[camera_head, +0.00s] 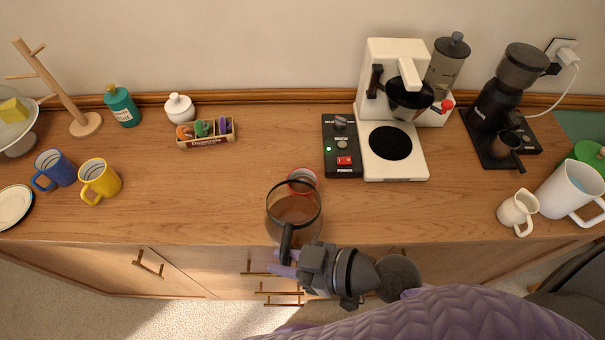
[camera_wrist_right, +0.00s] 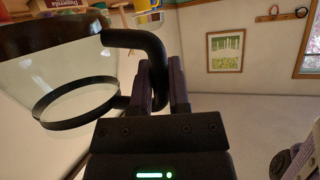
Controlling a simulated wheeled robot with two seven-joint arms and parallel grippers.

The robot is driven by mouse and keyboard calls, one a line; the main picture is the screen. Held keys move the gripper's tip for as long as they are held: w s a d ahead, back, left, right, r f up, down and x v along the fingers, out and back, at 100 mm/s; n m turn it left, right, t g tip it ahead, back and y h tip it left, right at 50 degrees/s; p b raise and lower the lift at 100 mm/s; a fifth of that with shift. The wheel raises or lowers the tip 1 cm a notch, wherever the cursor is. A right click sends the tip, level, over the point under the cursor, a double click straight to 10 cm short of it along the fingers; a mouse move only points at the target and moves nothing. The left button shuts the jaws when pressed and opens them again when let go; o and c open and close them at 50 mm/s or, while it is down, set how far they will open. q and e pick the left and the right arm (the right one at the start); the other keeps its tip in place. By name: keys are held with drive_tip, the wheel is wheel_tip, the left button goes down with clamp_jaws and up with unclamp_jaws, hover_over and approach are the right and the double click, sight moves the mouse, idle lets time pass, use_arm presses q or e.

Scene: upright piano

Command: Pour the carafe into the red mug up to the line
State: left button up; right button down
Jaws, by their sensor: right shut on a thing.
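The glass carafe (camera_head: 294,215) with a black rim and handle is over the front edge of the counter in the head view. My right gripper (camera_head: 287,262) is shut on its black handle. In the right wrist view the handle (camera_wrist_right: 150,42) runs between the fingers (camera_wrist_right: 163,88), and the carafe's clear glass body (camera_wrist_right: 50,62) fills the left side. I cannot tell how much liquid it holds. The red mug (camera_head: 303,177) is just behind the carafe, partly hidden by it; its line and inside cannot be made out. My left gripper is out of view.
The coffee maker (camera_head: 408,165) with its switch box (camera_head: 342,165) stands right of the mug. A grinder (camera_head: 497,100), small pitcher (camera_head: 518,208) and white jug (camera_head: 567,190) are further right. Blue (camera_head: 54,169) and yellow (camera_head: 100,180) mugs stand left. The counter between is clear.

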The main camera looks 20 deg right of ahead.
sight(289, 227)
drive_tip(key=shift+m+g, duration=0.7)
drive_tip(key=shift+m, duration=0.2)
drive_tip(key=r+p, duration=0.1)
drive_tip(key=w+r+p, duration=0.1)
drive_tip(key=r+p, duration=0.1)
drive_tip(key=w+d+r+p, duration=0.1)
drive_tip(key=p, duration=0.1)
drive_tip(key=shift+w+r, duration=0.2)
drive_tip(key=shift+r, duration=0.1)
drive_tip(key=shift+w+d+r+m+g+y+p, duration=0.1)
drive_tip(key=shift+w+d+m+g+y+p, duration=0.25)
drive_tip(key=shift+w, duration=0.3)
drive_tip(key=shift+w+d+r+m, duration=0.1)
drive_tip(key=shift+w+m, duration=0.15)
drive_tip(key=shift+w, duration=0.1)
drive_tip(key=shift+w+d+r+m+g+y+p, duration=0.25)
drive_tip(key=shift+w+d+r+m+g, duration=0.2)
drive_tip(key=shift+w+m, duration=0.3)
drive_tip(key=shift+w+d+r+m+g+y+p, duration=0.25)
drive_tip(key=shift+w+r+m+g+y, duration=0.2)
drive_tip(key=shift+w, duration=0.4)
drive_tip(key=shift+w+d+r+m+g+y+p, duration=0.2)
drive_tip(key=shift+w+d+r+m+g, duration=0.25)
drive_tip(key=shift+w+m, duration=0.3)
drive_tip(key=shift+w+d+b, duration=0.15)
drive_tip(key=shift+w+b, duration=0.15)
drive_tip(key=shift+w, duration=0.1)
